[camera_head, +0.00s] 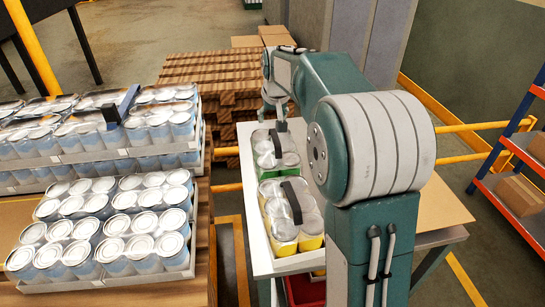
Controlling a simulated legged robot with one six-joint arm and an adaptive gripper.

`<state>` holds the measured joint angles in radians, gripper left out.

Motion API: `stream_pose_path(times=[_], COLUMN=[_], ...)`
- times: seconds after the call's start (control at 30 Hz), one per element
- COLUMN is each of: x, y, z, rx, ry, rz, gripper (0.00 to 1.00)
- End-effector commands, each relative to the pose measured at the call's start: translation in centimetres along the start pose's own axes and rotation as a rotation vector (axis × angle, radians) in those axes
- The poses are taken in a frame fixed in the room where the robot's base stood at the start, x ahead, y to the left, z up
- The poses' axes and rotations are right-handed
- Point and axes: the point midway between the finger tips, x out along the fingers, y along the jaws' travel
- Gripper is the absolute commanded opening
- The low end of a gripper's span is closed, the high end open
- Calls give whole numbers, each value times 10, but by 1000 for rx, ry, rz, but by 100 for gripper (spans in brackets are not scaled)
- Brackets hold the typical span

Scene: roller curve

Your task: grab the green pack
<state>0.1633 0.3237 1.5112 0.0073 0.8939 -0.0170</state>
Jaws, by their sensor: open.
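The green pack (286,161) is a group of silver-topped cans with green sides and a dark strip across the top. It stands at the far end of a white-topped table (252,213), right of the picture's middle. My gripper (279,128) is open just above the far part of the green pack, pointing down. The gripper is small in view, and I cannot tell whether its fingers touch the cans. My arm hides the right side of the pack.
A yellow pack (283,232) of cans stands on the table just nearer than the green pack. Pallets with stacked trays of blue cans (100,225) fill the left. Brown pallets (180,70) are stacked behind. An orange and blue shelf (512,150) stands at right.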

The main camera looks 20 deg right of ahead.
Motion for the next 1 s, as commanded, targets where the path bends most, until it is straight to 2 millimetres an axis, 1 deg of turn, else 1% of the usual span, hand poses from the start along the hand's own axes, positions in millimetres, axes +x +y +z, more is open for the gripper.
stream_pose_path(times=[0.03, 0.1, 0.2, 0.3, 0.4, 0.7, 0.87, 0.97, 1.0], x=[21, 42, 66, 79, 88, 133, 144, 158, 165], y=[6, 12, 20, 25, 26, 27, 28, 30, 31], z=[-12, -24, -36, -42, -44, -43, -43, -43, -42], rx=[8, 17, 26, 31, 33, 33, 33, 33, 33], ry=[-9, -13, -18, -19, -20, -22, -20, -22, -23], rz=[4, 7, 11, 13, 14, 14, 14, 14, 14], gripper=[71, 71, 71, 71, 71, 71, 71, 71, 71])
